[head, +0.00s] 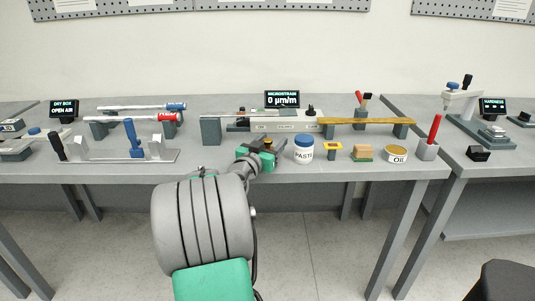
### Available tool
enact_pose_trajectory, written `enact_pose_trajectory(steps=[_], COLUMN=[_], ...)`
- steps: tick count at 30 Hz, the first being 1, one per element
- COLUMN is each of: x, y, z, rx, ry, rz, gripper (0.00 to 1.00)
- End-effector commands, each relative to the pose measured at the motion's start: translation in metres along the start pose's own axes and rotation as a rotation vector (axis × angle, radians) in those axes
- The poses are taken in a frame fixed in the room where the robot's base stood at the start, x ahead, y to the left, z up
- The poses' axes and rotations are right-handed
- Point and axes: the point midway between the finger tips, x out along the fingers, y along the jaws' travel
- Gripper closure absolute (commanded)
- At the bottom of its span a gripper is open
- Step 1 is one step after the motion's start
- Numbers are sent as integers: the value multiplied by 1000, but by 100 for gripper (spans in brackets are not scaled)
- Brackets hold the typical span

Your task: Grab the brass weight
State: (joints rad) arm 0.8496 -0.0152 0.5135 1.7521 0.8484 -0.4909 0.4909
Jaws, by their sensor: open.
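My gripper (270,155) is open over the front middle of the grey bench, seen from behind at the end of my arm. A small brass-coloured piece (268,142) shows just beyond or between its fingers; it may be the brass weight, but it is too small and too covered to be sure. I cannot tell whether the fingers touch it. The gripper hides most of what lies right around it.
A white paste jar (304,149) stands close to the right of my gripper. Behind runs a long gold-coloured bar (365,122) on supports. A lever fixture (132,148) is left.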

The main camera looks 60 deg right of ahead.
Motion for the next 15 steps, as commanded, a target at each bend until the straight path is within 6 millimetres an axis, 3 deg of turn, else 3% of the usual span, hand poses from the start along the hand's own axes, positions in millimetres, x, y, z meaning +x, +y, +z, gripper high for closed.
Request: enact_pose_trajectory(steps=[6,15], x=[1,1], y=[0,0], z=[0,0], rx=[0,0], ry=[0,0], rz=[-1,-1], gripper=[45,70])
